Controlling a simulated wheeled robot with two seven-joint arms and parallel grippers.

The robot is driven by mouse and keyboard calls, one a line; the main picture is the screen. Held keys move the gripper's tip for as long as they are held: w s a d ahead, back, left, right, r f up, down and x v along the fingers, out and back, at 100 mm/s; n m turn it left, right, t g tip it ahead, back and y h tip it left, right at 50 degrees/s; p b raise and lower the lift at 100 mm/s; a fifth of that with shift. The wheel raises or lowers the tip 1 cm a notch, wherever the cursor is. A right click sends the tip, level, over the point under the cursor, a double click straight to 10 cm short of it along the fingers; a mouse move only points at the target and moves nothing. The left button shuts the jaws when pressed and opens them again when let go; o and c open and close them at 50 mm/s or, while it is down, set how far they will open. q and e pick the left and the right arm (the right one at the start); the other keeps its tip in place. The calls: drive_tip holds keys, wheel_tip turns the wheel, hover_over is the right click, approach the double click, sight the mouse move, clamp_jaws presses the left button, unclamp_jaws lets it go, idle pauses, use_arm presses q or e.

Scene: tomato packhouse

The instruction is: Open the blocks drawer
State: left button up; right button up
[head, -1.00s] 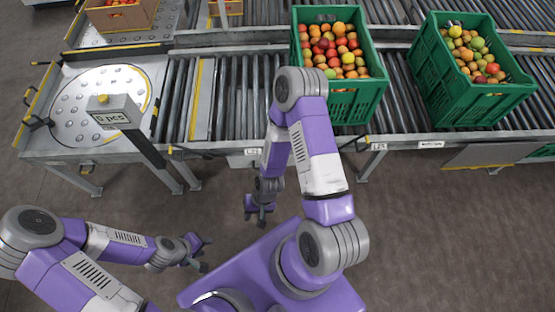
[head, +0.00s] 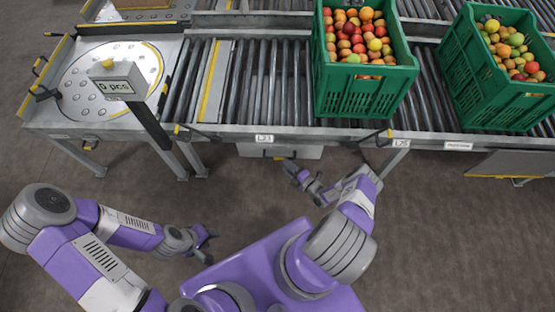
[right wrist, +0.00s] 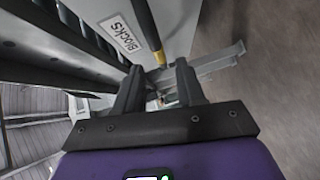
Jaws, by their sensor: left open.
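The blocks drawer (head: 300,152) shows in the head view as a pale front under the near conveyor edge and looks shut. In the right wrist view its BLOCKS label (right wrist: 122,35) and a dark handle bar with a yellow end (right wrist: 158,57) are close beyond the fingers. My right gripper (head: 305,182) is open and empty, just in front of and below the drawer front; its spread fingers (right wrist: 158,88) show in the right wrist view, apart from the handle as far as I can tell. My left gripper (head: 208,246) is open and empty, low over the floor at left.
Green crates of tomatoes (head: 365,99) stand on the roller conveyor (head: 262,85). A display on a post (head: 115,84) reads 0 pcs at left. Another pale panel with a yellow strip (head: 512,165) sits under the conveyor at right. The floor (head: 440,230) at right is clear.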

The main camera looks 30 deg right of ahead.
sight(277, 158)
drive_tip(key=b+x, duration=0.1)
drive_tip(key=x, duration=0.6)
drive_tip(key=shift+b, duration=0.3)
drive_tip(key=shift+s, duration=0.1)
clamp_jaws()
